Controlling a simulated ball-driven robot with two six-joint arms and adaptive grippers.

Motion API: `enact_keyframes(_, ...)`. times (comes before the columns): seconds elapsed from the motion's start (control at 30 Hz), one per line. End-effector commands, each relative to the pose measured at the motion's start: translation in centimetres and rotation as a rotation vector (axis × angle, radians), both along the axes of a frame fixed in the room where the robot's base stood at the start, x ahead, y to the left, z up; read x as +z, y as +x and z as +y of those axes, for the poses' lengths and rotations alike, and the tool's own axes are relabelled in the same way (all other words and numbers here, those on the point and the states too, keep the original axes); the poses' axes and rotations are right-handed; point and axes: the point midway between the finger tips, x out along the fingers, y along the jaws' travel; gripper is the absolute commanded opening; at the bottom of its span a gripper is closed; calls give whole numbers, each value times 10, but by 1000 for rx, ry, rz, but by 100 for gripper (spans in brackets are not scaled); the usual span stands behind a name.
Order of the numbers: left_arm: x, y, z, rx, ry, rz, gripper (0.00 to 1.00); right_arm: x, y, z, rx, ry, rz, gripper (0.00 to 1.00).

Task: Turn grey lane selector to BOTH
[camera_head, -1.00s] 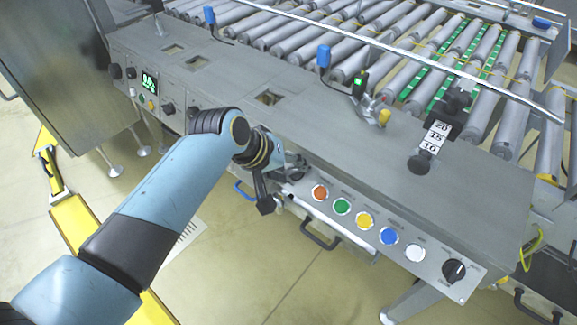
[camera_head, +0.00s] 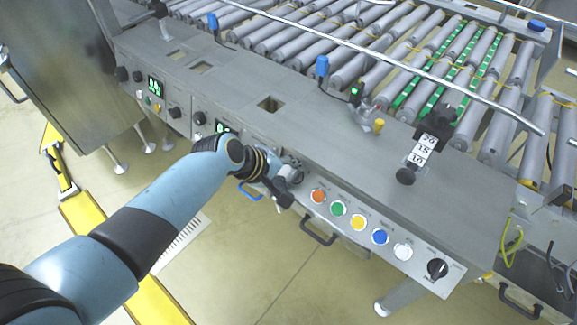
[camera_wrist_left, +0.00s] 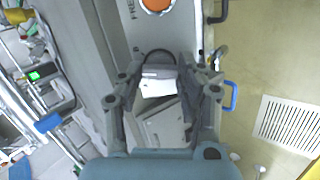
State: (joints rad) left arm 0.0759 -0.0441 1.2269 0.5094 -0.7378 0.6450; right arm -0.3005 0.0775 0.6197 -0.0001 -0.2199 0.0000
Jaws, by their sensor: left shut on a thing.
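My left gripper (camera_head: 287,186) is at the front panel of the grey machine, just left of the orange button. In the left wrist view its two fingers (camera_wrist_left: 163,82) are closed around a small grey part, seemingly the grey lane selector, with a pale face (camera_wrist_left: 157,87) between the fingertips. The fingers and wrist hide most of this part, and its pointer and position marks cannot be read. A black rotary knob (camera_head: 437,268) sits at the panel's right end, apart from my gripper. My right gripper is not in view.
Orange (camera_head: 318,195), green (camera_head: 337,208), yellow (camera_head: 357,222), blue (camera_head: 380,237) and white (camera_head: 403,251) buttons line the panel. A dark handle (camera_head: 318,231) sticks out below. Rollers (camera_head: 345,70) lie behind the grey top. Open floor (camera_head: 270,265) is in front.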

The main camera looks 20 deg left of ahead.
Motion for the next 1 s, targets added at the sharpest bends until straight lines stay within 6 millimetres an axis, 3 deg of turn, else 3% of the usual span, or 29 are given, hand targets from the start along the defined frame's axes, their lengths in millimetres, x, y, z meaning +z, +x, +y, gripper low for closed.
enact_keyframes(0.4,0,-1,1,145,-117,44,4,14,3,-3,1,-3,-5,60)
enact_keyframes(0.93,-1,-1,1,165,-135,49,4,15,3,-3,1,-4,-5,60)
enact_keyframes(0.97,-1,-1,1,164,-134,49,38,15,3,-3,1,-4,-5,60)
enact_keyframes(1.0,-1,-1,1,164,-134,49,43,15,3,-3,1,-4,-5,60)
